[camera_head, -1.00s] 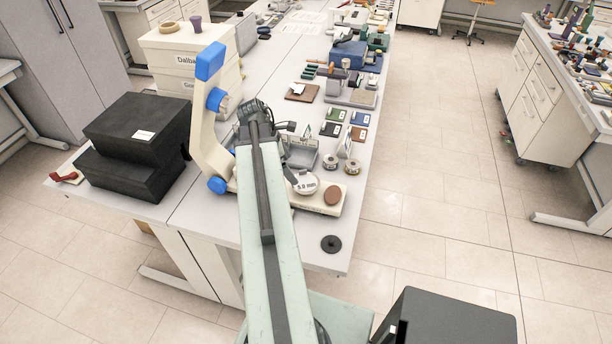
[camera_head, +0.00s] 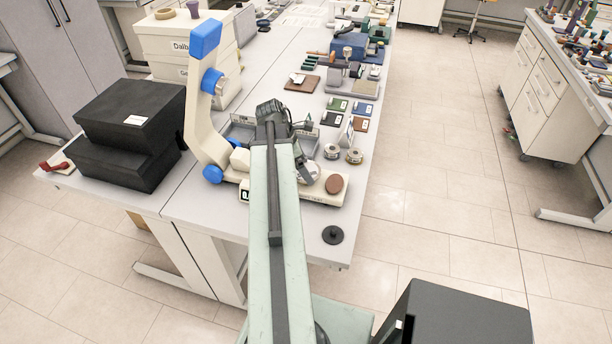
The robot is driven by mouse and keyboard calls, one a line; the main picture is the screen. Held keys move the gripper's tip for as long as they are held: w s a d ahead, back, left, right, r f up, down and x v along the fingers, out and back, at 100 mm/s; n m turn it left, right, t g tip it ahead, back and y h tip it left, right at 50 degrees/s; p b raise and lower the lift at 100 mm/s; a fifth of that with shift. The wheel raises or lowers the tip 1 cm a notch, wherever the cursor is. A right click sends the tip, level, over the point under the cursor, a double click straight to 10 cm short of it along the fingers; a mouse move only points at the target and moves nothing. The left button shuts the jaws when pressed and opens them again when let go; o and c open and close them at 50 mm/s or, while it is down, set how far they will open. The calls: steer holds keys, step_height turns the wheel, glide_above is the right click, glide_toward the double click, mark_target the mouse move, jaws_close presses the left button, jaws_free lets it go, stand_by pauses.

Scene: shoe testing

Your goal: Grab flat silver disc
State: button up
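A pale, silvery round disc (camera_head: 309,173) is on or beside the cream tester base, just right of my arm; my arm hides its left part. Two small silver spool-like pieces, one left (camera_head: 331,151) and one right (camera_head: 354,156), stand further right on the table. My gripper (camera_head: 271,110) is at the far end of my arm, dark, over the table behind the tester base and left of the disc. Its fingers are hidden or too small to make out, so I cannot tell its opening or whether it holds anything.
A cream tester with blue joints (camera_head: 204,110) rises close left of my arm. A brown oval pad (camera_head: 334,184) is on its base, and a black disc (camera_head: 333,235) lies near the table's front corner. Black boxes (camera_head: 130,130) stand left.

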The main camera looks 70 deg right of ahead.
steer(key=shift+r, duration=0.1)
steer(key=shift+c, duration=0.3)
steer(key=shift+r, duration=0.1)
steer(key=c, duration=1.2)
